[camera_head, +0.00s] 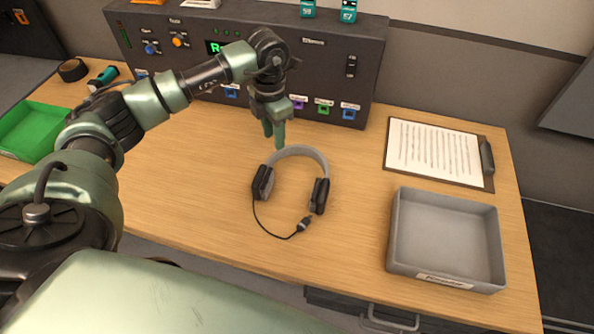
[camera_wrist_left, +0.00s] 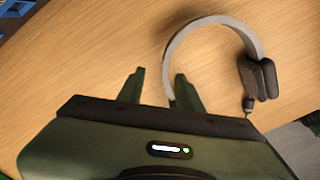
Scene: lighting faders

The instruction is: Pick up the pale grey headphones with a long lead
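The pale grey headphones (camera_head: 300,152) lie on the wooden desk, with dark ear cups and a thin dark lead looping from the left cup to a plug near the right cup. In the left wrist view the grey headband (camera_wrist_left: 205,22) curves past the right fingertip, and one ear cup shows at the right. My left gripper (camera_head: 274,138) is above the desk by the upper left of the headband. The other ear cup is hidden in the wrist view. My right gripper is in neither view.
A grey tray (camera_head: 396,235) stands at the right, with a clipboard (camera_head: 435,150) behind it. A dark control panel (camera_head: 385,50) with buttons and sockets runs along the back. A green tray (camera_head: 38,112) is at the far left. The desk left of the headphones is clear.

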